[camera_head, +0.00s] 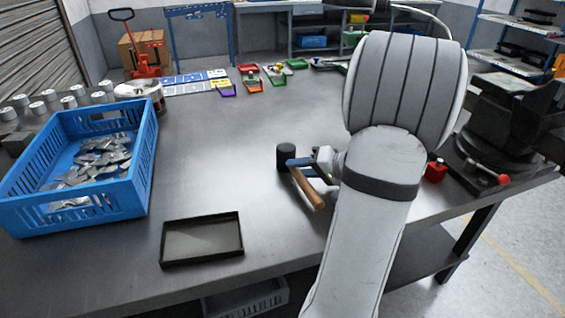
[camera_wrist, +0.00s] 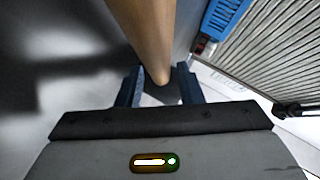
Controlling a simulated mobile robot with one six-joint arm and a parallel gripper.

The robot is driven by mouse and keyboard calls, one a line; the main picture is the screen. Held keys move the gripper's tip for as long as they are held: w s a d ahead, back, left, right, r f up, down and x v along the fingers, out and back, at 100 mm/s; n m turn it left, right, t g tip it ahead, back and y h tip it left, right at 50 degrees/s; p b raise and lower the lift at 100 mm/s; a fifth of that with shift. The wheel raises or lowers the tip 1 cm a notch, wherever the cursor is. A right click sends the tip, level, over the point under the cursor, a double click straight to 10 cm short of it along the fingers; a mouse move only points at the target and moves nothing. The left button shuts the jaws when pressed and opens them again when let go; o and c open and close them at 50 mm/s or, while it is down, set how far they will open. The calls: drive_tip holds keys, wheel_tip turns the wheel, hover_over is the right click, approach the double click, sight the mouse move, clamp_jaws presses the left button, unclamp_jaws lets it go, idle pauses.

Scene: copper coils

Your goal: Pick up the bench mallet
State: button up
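The bench mallet has a dark cylindrical head (camera_head: 286,155) and a light wooden handle (camera_head: 310,191) slanting toward the table's front. It is on the grey table or close over it; I cannot tell which. My gripper (camera_head: 304,165) is beside the mallet, its blue fingers near the head and the upper handle. Gaps show on both sides, so the fingers look open.
A blue crate of metal pieces (camera_head: 150,165) stands at the left of the table (camera_head: 220,130). A shallow dark tray (camera_head: 162,246) lies at the front. A vise (camera_head: 505,125) and a red object (camera_head: 435,171) are at the right.

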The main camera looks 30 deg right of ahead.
drive_tip(key=shift+w+a+f, duration=0.15)
drive_tip(key=shift+w+a, duration=0.1)
drive_tip(key=shift+w, duration=0.15)
clamp_jaws()
